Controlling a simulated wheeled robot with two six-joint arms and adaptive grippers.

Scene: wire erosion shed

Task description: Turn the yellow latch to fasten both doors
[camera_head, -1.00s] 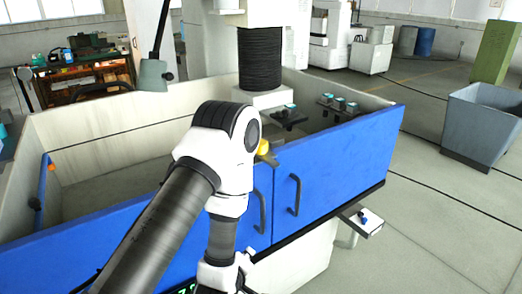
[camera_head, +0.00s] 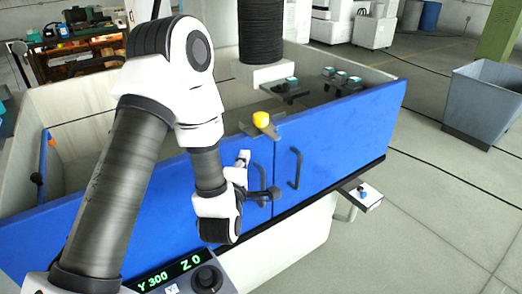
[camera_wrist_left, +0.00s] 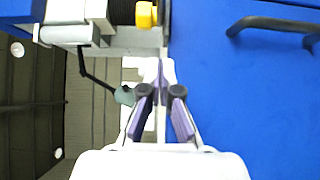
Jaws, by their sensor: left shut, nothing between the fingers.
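The yellow latch (camera_head: 261,119) sits on a grey-brown plate at the top edge of the doors, near their seam. It also shows at the top of the left wrist view (camera_wrist_left: 146,14). The left blue door (camera_head: 150,205) and right blue door (camera_head: 340,140) stand side by side, each with a dark handle. I cannot tell whether the latch's plate spans both. My left gripper (camera_head: 243,156) is in front of the left door, below and left of the latch, apart from it. Its fingers (camera_wrist_left: 160,68) are shut and empty. My right gripper is not in view.
Behind the doors is a pale open tank (camera_head: 100,115) with a dark column (camera_head: 261,30) and small dark fixtures. A display panel (camera_head: 175,270) is at the lower middle. A small tray (camera_head: 362,197) juts out at right. A grey bin (camera_head: 487,100) stands on clear floor.

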